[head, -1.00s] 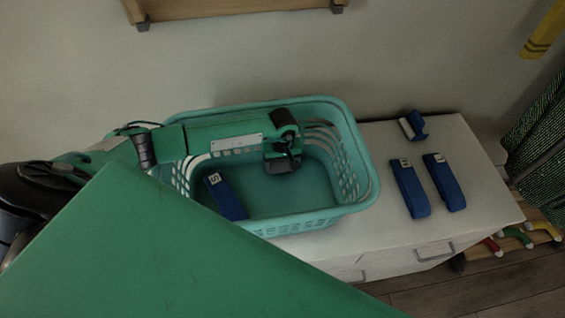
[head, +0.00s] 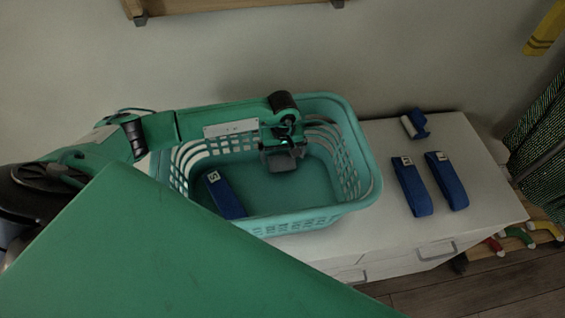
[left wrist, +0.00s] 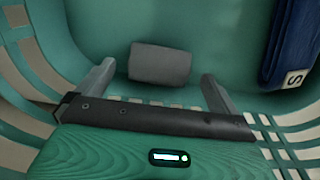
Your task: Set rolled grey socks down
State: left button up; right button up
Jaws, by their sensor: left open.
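The rolled grey socks (left wrist: 160,63) show in the left wrist view as a short grey roll on the floor of the teal basket (left wrist: 220,22). My left gripper (left wrist: 157,74) is open, with one finger to each side of the roll and a visible gap to it. In the head view the left gripper (head: 283,150) reaches down into the basket (head: 362,150) near its back wall. There I cannot clearly tell the socks from the dark gripper parts. My right gripper is not in view.
A blue labelled bundle (head: 225,194) lies in the basket's left part. Two blue bundles (head: 411,187) (head: 446,181) and a small blue-and-white item (head: 414,124) lie on the white cabinet (head: 480,200) to the right. The basket's walls surround my gripper; its floor on the right is clear.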

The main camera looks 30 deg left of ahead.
aim_at(283, 160)
pick_arm(q)
notch_tip(283, 160, up, 6)
jog(key=shift+r+b, duration=0.15)
jog(key=shift+b, duration=0.85)
jog(key=shift+r, duration=0.65)
